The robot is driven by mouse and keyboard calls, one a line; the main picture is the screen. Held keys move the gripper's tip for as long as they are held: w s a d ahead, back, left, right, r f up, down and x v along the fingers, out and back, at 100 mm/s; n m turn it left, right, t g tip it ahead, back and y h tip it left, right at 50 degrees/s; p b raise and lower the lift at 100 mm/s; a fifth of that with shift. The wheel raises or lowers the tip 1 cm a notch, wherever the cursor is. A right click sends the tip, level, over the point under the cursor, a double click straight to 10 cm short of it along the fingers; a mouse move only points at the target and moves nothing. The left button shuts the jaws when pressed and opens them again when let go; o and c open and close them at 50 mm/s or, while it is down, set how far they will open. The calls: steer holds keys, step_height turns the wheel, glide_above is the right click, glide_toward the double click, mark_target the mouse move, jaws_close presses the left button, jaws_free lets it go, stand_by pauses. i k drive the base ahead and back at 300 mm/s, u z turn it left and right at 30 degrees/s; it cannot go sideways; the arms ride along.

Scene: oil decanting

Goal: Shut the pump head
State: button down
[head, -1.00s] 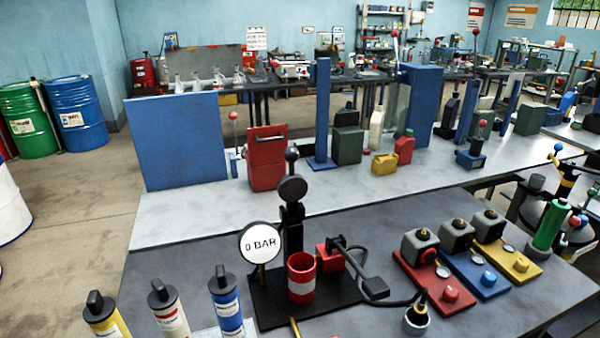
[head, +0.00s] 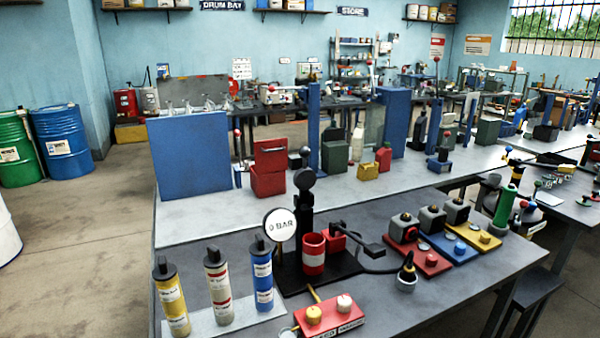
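A pump stands on a black base plate (head: 345,270) on the near bench. It has a black upright column (head: 304,222) with a round black disc on top and a ball knob above that. A red cup (head: 313,254) with a pale band stands in front of the column. A red block (head: 337,238) behind the cup carries a black arm that reaches right to a flat black end (head: 370,250). I cannot tell which part is the pump head, or whether it is open. A round gauge (head: 281,225) reads "0 BAR". My gripper is not in view.
Yellow, white and blue cartridges (head: 218,287) stand on a pale plate at left. Red, blue and yellow valve plates (head: 428,262) lie right. A hose runs to a grey cup (head: 406,282).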

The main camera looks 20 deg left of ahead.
mark_target(305, 178)
steer(key=u, duration=1.05)
steer(key=i, duration=0.95)
steer(key=z, duration=0.05)
steer(key=k, duration=0.5)
steer(key=u, duration=0.3)
